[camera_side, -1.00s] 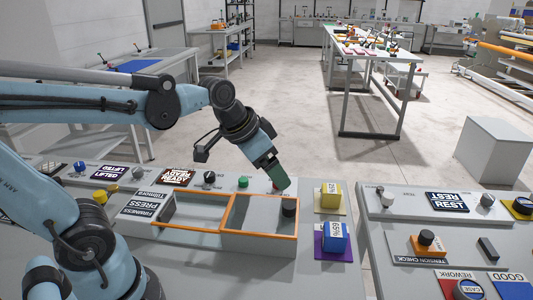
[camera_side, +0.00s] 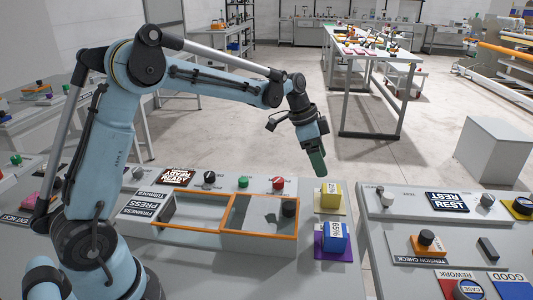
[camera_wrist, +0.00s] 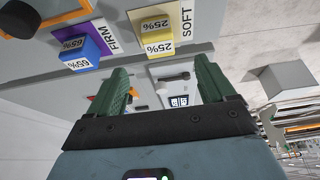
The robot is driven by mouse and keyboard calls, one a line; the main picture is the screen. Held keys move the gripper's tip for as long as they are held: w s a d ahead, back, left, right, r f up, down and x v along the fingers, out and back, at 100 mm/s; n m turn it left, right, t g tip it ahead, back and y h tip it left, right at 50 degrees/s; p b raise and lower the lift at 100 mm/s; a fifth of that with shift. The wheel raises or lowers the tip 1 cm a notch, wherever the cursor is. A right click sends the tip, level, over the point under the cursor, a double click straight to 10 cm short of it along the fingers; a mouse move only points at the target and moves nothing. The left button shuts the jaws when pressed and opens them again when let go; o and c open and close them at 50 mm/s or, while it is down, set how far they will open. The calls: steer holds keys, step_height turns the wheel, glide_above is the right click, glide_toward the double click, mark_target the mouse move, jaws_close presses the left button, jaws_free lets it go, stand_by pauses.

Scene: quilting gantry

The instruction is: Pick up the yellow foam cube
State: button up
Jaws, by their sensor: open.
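The yellow foam cube (camera_side: 331,193), marked 25%, sits on a yellow square pad at the right end of the grey bench. In the wrist view the yellow cube (camera_wrist: 157,36) stands beyond the fingertips, beside a SOFT label. My gripper (camera_side: 318,165) has green fingers pointing down, above and slightly left of the yellow cube, not touching it. In the wrist view my gripper (camera_wrist: 162,75) is open with nothing between its fingers. A blue cube (camera_side: 335,235), marked 65%, sits on a purple pad in front of the yellow one; it also shows in the wrist view (camera_wrist: 83,50).
A second grey bench (camera_side: 400,262) with labels and knobs is to the right, across a gap.

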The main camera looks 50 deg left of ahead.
mark_target(330, 188)
steer(key=x, duration=1.1)
steer(key=shift+d+f, duration=0.1)
steer(key=shift+f, duration=0.1)
steer(key=c, duration=1)
